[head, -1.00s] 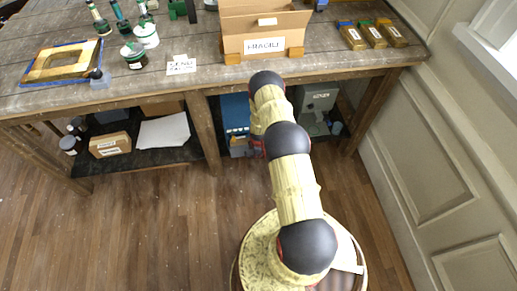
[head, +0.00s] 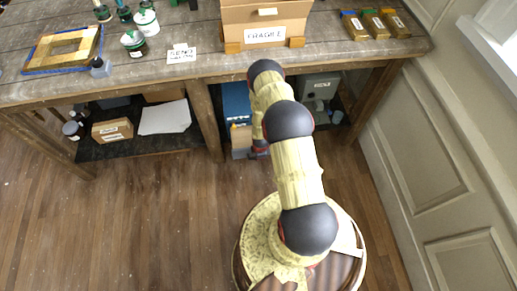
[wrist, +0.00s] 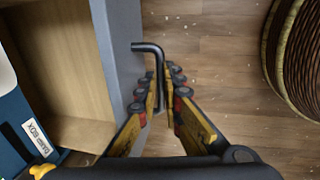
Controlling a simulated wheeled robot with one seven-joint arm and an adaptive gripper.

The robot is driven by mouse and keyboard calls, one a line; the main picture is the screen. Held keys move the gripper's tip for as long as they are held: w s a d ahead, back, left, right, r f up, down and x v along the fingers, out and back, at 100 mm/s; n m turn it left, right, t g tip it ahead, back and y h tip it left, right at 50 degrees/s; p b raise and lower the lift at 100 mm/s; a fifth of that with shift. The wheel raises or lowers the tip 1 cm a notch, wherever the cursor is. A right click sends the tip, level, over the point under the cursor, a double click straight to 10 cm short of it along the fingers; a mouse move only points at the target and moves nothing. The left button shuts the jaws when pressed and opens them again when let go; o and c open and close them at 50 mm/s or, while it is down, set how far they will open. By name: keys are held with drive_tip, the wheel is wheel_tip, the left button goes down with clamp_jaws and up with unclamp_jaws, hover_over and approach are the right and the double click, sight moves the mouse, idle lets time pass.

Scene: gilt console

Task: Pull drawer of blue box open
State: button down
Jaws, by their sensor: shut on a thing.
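The blue box (head: 236,100) stands on the shelf under the bench, left of my arm in the head view. Its drawer (head: 240,137) is pulled out toward the floor, with its tan wooden inside showing. In the wrist view the box's blue, labelled edge (wrist: 14,135) is at the left, and the open, empty-looking drawer has a grey front panel (wrist: 124,60). A black bent bar handle (wrist: 147,47) stands off that panel. My gripper (wrist: 163,85) is shut on the handle, one finger on each side. My arm hides most of the gripper in the head view.
A grey box (head: 320,86) stands on the shelf right of my arm. A bench leg (head: 206,122) is just left of the blue box. A panelled wall (head: 430,170) bounds the right. Wooden floor (head: 170,225) is open in front of the bench.

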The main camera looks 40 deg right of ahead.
drive_tip(key=shift+s+a+p, duration=0.15)
drive_tip(key=shift+s+a, duration=0.35)
drive_tip(key=shift+s, duration=0.25)
drive_tip(key=shift+s+a+p, duration=0.15)
drive_tip(key=shift+s+a, duration=0.3)
drive_tip(key=shift+s, duration=0.35)
drive_tip(key=shift+s+a+p, duration=0.15)
drive_tip(key=shift+s+a, duration=0.35)
drive_tip(key=shift+s, duration=0.25)
drive_tip(key=c, duration=1.9)
unclamp_jaws()
drive_tip(key=r, duration=0.4)
drive_tip(key=s+r, duration=0.1)
drive_tip(key=r, duration=0.3)
drive_tip(key=s+a+r, duration=0.1)
drive_tip(key=r, duration=0.2)
drive_tip(key=shift+a+r, duration=0.1)
drive_tip(key=shift+r, duration=0.3)
